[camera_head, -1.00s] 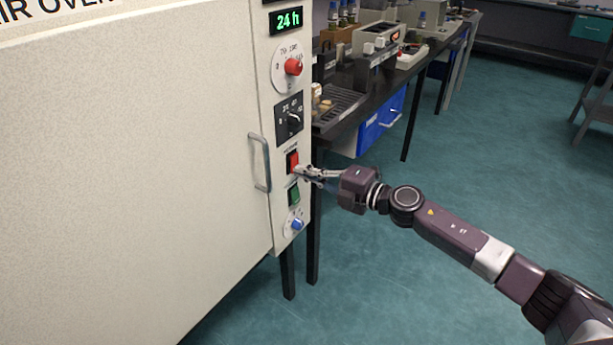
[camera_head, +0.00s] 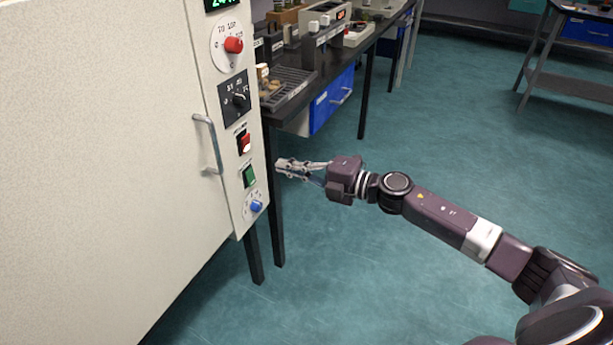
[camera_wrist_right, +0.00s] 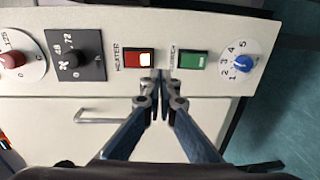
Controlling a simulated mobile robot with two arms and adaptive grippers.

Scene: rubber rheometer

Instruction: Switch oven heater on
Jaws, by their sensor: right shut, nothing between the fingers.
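The oven's front panel carries a red rocker switch (camera_head: 243,142), which has a pale white patch on part of its face. It also shows in the right wrist view (camera_wrist_right: 139,62), with the label HEATER beside it. A green switch (camera_head: 249,176) sits below it and also shows in the wrist view (camera_wrist_right: 193,61). My right gripper (camera_head: 278,166) is shut and empty, to the right of the panel and apart from the switches. In the wrist view its fingertips (camera_wrist_right: 158,78) appear between and just below the two switches. My left gripper is out of view.
The oven door handle (camera_head: 208,145) stands out left of the switches. A red knob (camera_head: 233,45), a black knob (camera_head: 240,100) and a blue knob (camera_head: 256,206) are on the panel. A dark bench (camera_head: 330,72) with equipment stands behind. The floor around my right arm is clear.

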